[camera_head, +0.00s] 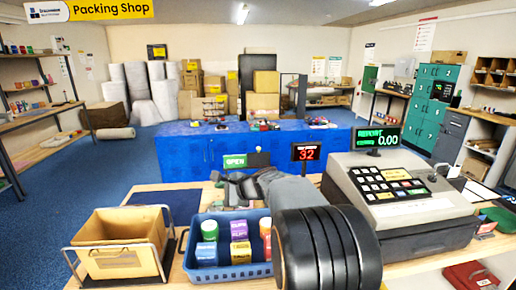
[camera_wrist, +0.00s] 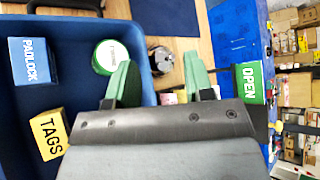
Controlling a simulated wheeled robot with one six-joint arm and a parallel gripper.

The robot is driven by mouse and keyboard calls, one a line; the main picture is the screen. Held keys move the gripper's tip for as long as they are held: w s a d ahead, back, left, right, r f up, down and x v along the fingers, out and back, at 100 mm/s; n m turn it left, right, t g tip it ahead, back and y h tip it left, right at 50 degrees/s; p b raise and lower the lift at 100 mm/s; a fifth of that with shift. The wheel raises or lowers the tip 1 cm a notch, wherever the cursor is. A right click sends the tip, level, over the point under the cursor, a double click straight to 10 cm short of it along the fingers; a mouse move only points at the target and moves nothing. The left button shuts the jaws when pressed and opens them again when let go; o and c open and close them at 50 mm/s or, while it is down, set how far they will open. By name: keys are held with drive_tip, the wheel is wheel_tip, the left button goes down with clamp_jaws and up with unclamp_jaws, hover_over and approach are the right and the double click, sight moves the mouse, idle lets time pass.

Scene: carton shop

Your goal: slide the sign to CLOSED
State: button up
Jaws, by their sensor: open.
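The sign (camera_head: 235,161) stands at the far edge of the counter and reads OPEN in white on green. In the wrist view the sign (camera_wrist: 250,83) appears turned sideways, right of the right finger. My gripper (camera_wrist: 160,78) is open, with its two green-padded fingers apart and nothing held between them. In the head view my gripper (camera_head: 232,188) is over the counter, in front of the sign; its fingertips are hard to make out there. I cannot tell whether a finger touches the sign.
A blue basket (camera_head: 205,272) with small labelled boxes stands in front. A cardboard box in a wire holder (camera_head: 120,245) is at left. A red number display (camera_head: 306,152) and the cash register (camera_head: 400,195) stand at right. A dark round metal object (camera_wrist: 160,57) lies beyond my fingers.

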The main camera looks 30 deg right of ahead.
drive_tip(key=w+d+r+m+t+h, duration=0.1)
drive_tip(key=w+d+m+t, duration=0.1)
drive_tip(key=d+m, duration=0.3)
drive_tip(key=w+d+r+m+t+h, duration=0.1)
drive_tip(key=w+d+m+t, duration=0.15)
drive_tip(key=d, duration=0.35)
drive_tip(key=m+t+h, duration=0.3)
drive_tip(key=m+h, duration=0.2)
drive_tip(key=m, duration=0.4)
approach(260, 149)
drive_tip(key=w+p, duration=0.2)
drive_tip(key=w, duration=0.1)
drive_tip(key=w+p, duration=0.2)
drive_tip(key=w, duration=0.2)
drive_tip(key=w+p, duration=0.1)
drive_tip(key=w, duration=0.3)
drive_tip(key=shift+w+d+r+p, duration=0.1)
drive_tip(key=shift+d+p, duration=0.2)
drive_tip(key=shift+p, duration=0.1)
clamp_jaws()
